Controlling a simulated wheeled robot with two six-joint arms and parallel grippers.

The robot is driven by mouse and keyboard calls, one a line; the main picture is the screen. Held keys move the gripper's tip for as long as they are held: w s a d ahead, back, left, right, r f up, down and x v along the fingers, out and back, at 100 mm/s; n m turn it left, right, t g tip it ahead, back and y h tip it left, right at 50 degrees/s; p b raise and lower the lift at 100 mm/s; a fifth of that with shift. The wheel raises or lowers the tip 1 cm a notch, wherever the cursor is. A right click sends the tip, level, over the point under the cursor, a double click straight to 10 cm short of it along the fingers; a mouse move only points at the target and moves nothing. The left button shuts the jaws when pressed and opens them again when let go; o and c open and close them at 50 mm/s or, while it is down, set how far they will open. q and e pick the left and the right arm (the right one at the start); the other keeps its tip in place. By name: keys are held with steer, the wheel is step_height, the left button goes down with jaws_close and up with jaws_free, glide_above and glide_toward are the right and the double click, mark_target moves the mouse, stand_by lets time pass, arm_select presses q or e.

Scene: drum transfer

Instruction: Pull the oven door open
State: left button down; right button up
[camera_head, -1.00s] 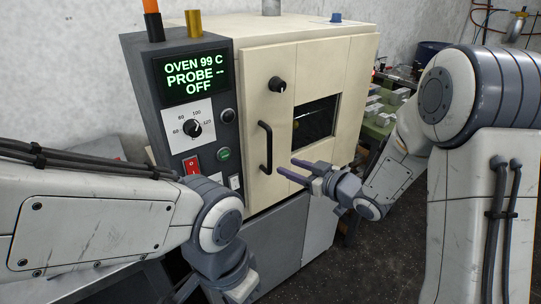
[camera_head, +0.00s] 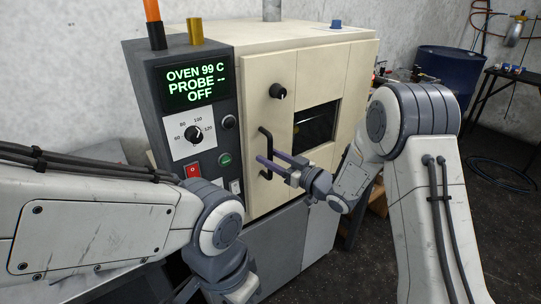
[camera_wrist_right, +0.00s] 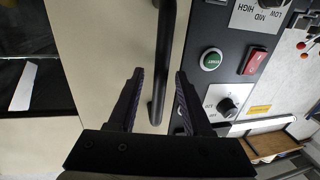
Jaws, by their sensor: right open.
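The cream oven door (camera_head: 267,110) is shut and has a dark window and a black vertical bar handle (camera_head: 264,143). My right gripper (camera_head: 268,163) is open in front of the door, its two fingers pointing left at the handle's lower part. In the right wrist view, the handle (camera_wrist_right: 163,60) runs down between the two open fingers (camera_wrist_right: 158,85); I cannot tell if they touch it. My left arm comes in from the left in the head view. Its end points down at the bottom edge and its fingers are not visible.
The dark control panel (camera_head: 190,130) stands left of the door, with a display reading OVEN 99 C, PROBE --, OFF, a dial, and red and green buttons. A blue drum (camera_head: 448,75) stands at the back right.

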steer(key=shift+w+a, duration=0.15)
steer(key=shift+w, duration=0.05)
steer(key=shift+c, duration=0.3)
jaws_close()
stand_by(1.1)
